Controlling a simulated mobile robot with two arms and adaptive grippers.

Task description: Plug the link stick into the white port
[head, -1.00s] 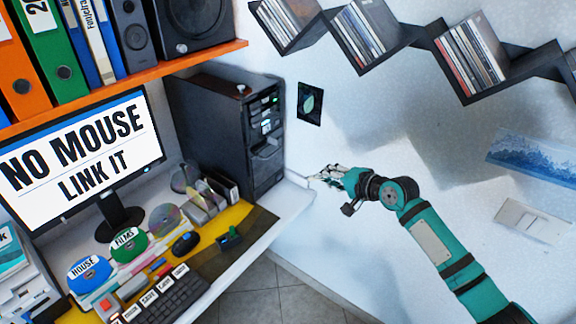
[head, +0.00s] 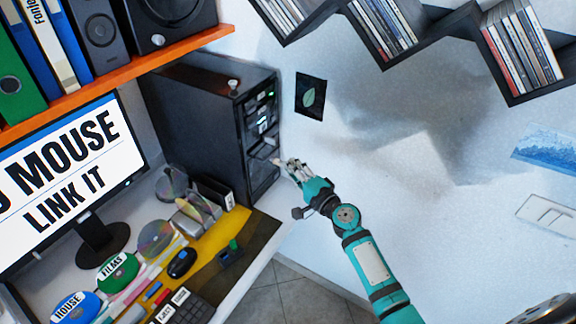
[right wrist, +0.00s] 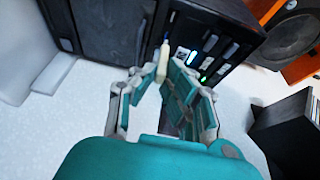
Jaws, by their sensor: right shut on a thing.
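My right gripper (head: 290,165) is beside the front of the black computer tower (head: 195,110). In the right wrist view the gripper (right wrist: 165,80) is shut on a slim cream stick (right wrist: 162,62), which I take for the link stick. Its narrow tip points at the tower front (right wrist: 120,28) and overlaps it in the picture; I cannot tell whether it touches. A white-lit port (right wrist: 192,57) is just right of the stick, with blue and green lights near it. In the head view these ports are small and blurred. My left gripper is not in view.
The tower stands at the back of the white desk, under an orange shelf (head: 130,75). A monitor (head: 60,180) reads "LINK IT". A mouse (head: 182,263) and a keyboard (head: 188,310) lie in front. Zigzag disc shelves (head: 440,35) hang on the wall; the space right of the tower is clear.

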